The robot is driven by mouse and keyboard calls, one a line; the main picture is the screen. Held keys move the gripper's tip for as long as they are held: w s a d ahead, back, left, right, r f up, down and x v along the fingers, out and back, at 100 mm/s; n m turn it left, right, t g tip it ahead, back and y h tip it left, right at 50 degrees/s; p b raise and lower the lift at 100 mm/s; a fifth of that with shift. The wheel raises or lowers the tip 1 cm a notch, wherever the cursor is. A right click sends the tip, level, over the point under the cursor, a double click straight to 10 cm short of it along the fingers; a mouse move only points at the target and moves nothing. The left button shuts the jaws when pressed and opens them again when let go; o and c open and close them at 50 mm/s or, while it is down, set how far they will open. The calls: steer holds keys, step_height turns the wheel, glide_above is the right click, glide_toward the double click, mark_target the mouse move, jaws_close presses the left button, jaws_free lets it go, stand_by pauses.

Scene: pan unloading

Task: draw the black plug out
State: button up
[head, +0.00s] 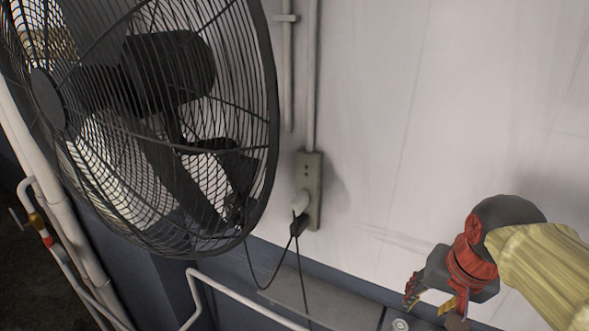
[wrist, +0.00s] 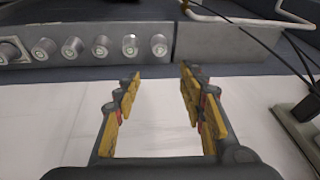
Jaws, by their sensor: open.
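A large black caged fan (head: 150,110) stands left of the outlet, close to it. Conduits (head: 312,75) run up the wall above. A white pipe (head: 240,297) lies below. A grey panel with several round knobs (wrist: 101,46) shows in the wrist view. The wall right of the outlet is clear.

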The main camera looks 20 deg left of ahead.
steer(key=w+a+r+g+p, duration=0.1)
steer(key=w+a+r+p, duration=0.5)
steer(key=a+r+p, duration=0.25)
step_height(320, 180, up, 5)
steer(key=g+p, duration=0.2)
steer(key=p, duration=1.2)
glide_above(296, 223)
steer(key=d, duration=0.2)
steer(key=shift+a, duration=0.15)
steer(key=a+f+p, duration=0.2)
steer(key=p, duration=0.1)
steer(key=shift+f+m+h, duration=0.2)
steer(key=shift+m+h, duration=0.2)
steer(key=shift+d+f+g+p, duration=0.3)
steer(key=shift+f+p, duration=0.1)
steer(key=shift+f, duration=0.1)
steer(key=shift+a+f+p, duration=0.15)
steer(key=shift+f+p, duration=0.9)
steer(key=shift+f, duration=2.85)
jaws_close()
